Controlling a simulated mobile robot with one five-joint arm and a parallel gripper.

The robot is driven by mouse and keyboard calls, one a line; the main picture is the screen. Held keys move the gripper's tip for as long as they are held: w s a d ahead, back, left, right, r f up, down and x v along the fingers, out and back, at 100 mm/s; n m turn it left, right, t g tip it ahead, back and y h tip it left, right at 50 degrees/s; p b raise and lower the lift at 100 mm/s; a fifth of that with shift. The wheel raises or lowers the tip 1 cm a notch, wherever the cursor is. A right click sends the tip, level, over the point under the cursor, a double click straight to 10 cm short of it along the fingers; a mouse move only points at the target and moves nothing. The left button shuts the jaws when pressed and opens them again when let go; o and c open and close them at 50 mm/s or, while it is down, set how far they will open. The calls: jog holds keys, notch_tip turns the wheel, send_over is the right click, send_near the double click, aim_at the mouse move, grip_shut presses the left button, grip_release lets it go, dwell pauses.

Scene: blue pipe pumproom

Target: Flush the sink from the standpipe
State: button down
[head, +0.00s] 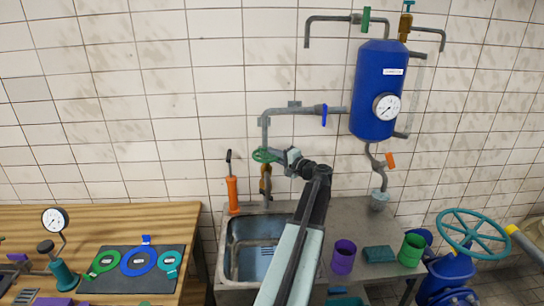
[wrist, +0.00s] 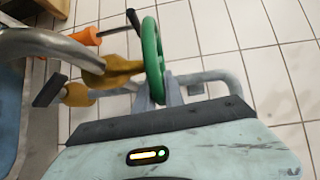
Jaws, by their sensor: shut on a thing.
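The sink (head: 260,262) is a steel basin in the grey counter, and its bottom looks bluish. The standpipe (head: 265,135) rises behind it with a brass valve body (head: 265,183) and a green handwheel (head: 263,155). In the wrist view the green handwheel (wrist: 151,58) stands edge-on beside the brass body (wrist: 110,70) and the curved grey spout (wrist: 45,43). My gripper (head: 281,156) reaches the wheel from the right. In the wrist view my gripper's fingers (wrist: 159,92) are shut on the wheel's rim. No running water can be made out.
A blue tank (head: 377,90) with a gauge hangs at the right. An orange pump-like tool (head: 232,193) stands left of the standpipe. Purple (head: 343,257) and green (head: 411,250) cups stand on the counter. A wooden bench (head: 120,215) is at the left, a teal wheel (head: 471,233) at the right.

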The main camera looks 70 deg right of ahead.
jog(key=shift+s+a+m+g+h, duration=0.15)
jog(key=shift+a+m+g+h, duration=0.15)
jog(key=shift+m+g+h, duration=1.1)
jog(key=shift+s+a+m+g+h, duration=0.1)
jog(key=shift+a+m+g+h, duration=0.2)
jog(key=shift+m+g+h, duration=1.1)
jog(key=shift+s+a+m+g+h, duration=0.15)
jog(key=shift+a+m+g+h, duration=0.15)
jog(key=shift+m+g+h, duration=1.1)
jog(key=shift+s+r+g, duration=0.1)
jog(key=shift+g, duration=0.5)
jog(key=c, duration=1.5)
grip_release()
jog(key=shift+o, duration=0.2)
